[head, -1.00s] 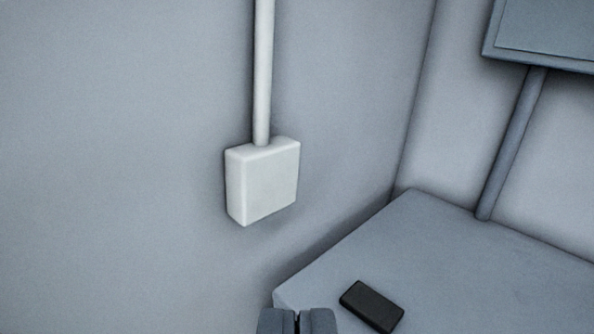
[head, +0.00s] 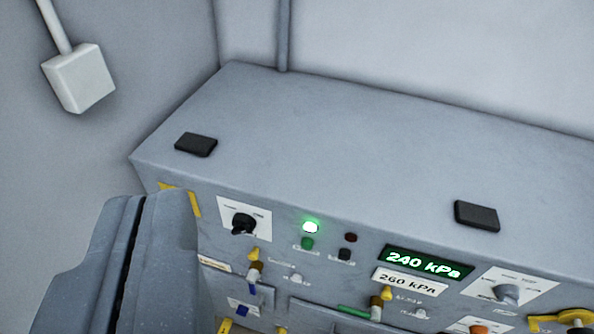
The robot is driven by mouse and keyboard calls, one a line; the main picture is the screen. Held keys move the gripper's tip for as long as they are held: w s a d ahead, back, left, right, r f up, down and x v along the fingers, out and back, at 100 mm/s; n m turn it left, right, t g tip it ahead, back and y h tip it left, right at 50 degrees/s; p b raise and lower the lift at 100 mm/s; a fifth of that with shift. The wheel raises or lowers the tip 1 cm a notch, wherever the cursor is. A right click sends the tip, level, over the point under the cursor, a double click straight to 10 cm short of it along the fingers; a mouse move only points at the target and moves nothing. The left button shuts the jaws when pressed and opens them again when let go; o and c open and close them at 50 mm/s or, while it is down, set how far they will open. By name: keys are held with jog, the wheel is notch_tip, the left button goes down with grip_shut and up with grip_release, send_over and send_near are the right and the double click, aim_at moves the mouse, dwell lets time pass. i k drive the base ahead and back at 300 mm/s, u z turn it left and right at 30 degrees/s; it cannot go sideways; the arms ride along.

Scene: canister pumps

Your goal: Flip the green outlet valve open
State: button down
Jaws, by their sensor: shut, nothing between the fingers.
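A green lever (head: 355,312) shows low on the front of the control panel, beside a brown-and-yellow fitting (head: 380,302). It lies nearly level, and part of it is cut off or hard to make out near the bottom edge. I cannot tell for sure whether it is the outlet valve's handle. My gripper (head: 138,200) is large at the lower left of the view, shut and empty. It is to the left of the green lever and apart from it, and covers the left part of the panel.
The panel carries a green lit lamp (head: 311,227), a black knob (head: 243,223), a display (head: 427,263) reading 240 kPa and a label (head: 410,281) reading 260 kPa. Dark blocks (head: 196,144) lie on the cabinet top (head: 330,125). A white wall box (head: 79,78) is upper left.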

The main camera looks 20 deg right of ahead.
aim_at(374, 316)
jog(key=z, duration=0.1)
jog(key=k, duration=1.25)
jog(key=z, duration=0.45)
